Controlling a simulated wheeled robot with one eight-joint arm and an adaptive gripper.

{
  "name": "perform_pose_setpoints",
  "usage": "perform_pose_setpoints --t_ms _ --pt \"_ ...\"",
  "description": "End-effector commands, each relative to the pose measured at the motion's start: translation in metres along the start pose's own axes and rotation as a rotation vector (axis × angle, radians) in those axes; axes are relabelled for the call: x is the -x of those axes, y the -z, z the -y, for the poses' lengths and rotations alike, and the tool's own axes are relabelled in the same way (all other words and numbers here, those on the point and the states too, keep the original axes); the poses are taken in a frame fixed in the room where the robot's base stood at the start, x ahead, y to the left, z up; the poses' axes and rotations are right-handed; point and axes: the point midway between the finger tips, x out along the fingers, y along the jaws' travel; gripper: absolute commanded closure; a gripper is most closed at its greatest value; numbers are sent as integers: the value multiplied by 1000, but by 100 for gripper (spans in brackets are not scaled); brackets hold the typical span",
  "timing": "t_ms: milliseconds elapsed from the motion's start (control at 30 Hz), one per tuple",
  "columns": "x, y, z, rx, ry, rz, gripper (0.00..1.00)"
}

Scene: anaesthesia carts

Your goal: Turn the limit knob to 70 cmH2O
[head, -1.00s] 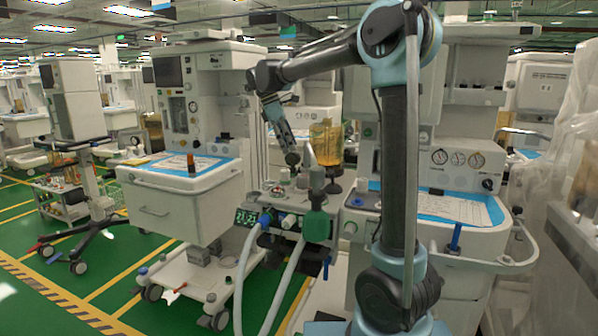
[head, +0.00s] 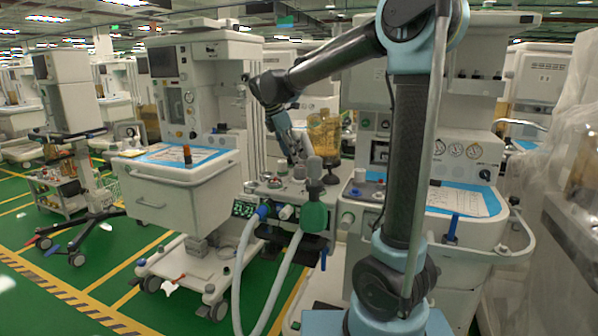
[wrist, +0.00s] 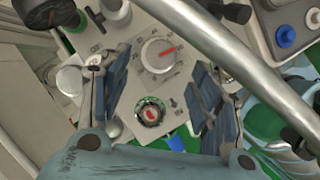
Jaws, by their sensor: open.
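The limit knob (wrist: 158,52) is a pale round dial with a red pointer, set in a printed scale on a grey panel. The pointer points to the upper right in the wrist view; the numbers are too small to read surely. My gripper (wrist: 161,86) is open, its dark ridged fingers apart on either side of the panel and nothing between them held. The dial lies beyond the fingertips, slightly above the middle between them. In the head view my gripper (head: 297,157) points down just above the machine's small shelf; the knob cannot be made out there.
A round metal-rimmed fitting with a red mark (wrist: 150,111) sits below the dial. A pale bar (wrist: 205,45) crosses the wrist view. An amber canister (head: 324,131) stands behind.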

Motion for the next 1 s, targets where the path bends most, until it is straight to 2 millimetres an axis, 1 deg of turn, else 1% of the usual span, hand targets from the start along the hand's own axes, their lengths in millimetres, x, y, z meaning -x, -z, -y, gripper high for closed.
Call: perform_pose_setpoints --t_ms 33,100,300,500,633,900,933,967,1000 --pt "-10 0 0 -1 1 0 42" --pt "-22 0 0 -1 1 0 42" --pt "-55 0 0 -1 1 0 42" --pt "-76 0 0 -1 1 0 42" --pt "-81 0 0 -1 0 0 42" --pt "-82 0 0 0 0 0 42" --pt "-82 0 0 0 0 0 45" --pt "-82 0 0 0 0 0 51" --pt "-82 0 0 0 1 0 60"
